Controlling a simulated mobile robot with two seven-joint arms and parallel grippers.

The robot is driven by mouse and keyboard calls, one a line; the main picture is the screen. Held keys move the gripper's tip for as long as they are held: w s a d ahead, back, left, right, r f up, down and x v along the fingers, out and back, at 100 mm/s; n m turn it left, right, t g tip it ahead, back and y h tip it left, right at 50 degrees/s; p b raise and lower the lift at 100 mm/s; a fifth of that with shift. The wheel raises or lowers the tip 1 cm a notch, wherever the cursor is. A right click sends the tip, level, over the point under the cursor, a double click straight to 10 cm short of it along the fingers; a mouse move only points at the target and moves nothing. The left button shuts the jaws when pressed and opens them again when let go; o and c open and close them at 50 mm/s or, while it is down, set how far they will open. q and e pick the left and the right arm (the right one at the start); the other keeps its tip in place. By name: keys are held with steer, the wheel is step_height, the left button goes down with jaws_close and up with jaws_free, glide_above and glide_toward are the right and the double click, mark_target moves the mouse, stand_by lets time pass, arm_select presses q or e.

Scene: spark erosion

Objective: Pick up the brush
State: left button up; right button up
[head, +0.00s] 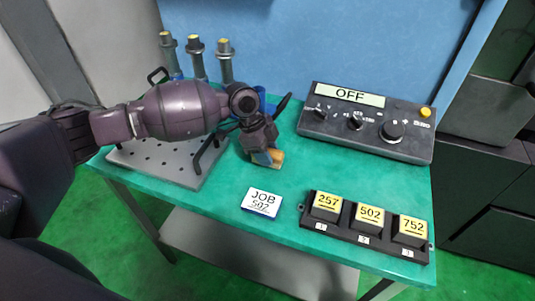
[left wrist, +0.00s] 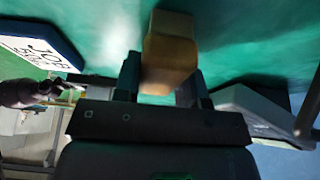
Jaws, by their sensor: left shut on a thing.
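The brush shows as a tan, block-like piece (head: 276,156) at the tip of my left gripper (head: 264,152), over the green tabletop. In the left wrist view the tan piece (left wrist: 170,50) sits between the two dark fingers of my left gripper (left wrist: 162,82). The gripper is shut on it. Its far end points at the green surface; I cannot tell whether it touches it. The rest of the brush is hidden by the gripper.
On the green table (head: 330,185), a control box reading OFF (head: 365,125) stands behind to the right. A JOB 502 card (head: 262,202) and a rack of three numbered blocks (head: 366,228) lie in front. A perforated plate (head: 150,158) and three upright holders (head: 196,58) are left.

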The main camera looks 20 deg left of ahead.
arm_select(q)
steer(key=shift+r, duration=0.6)
step_height(320, 180, up, 19)
steer(key=p, duration=0.2)
steer(key=shift+f, duration=0.1)
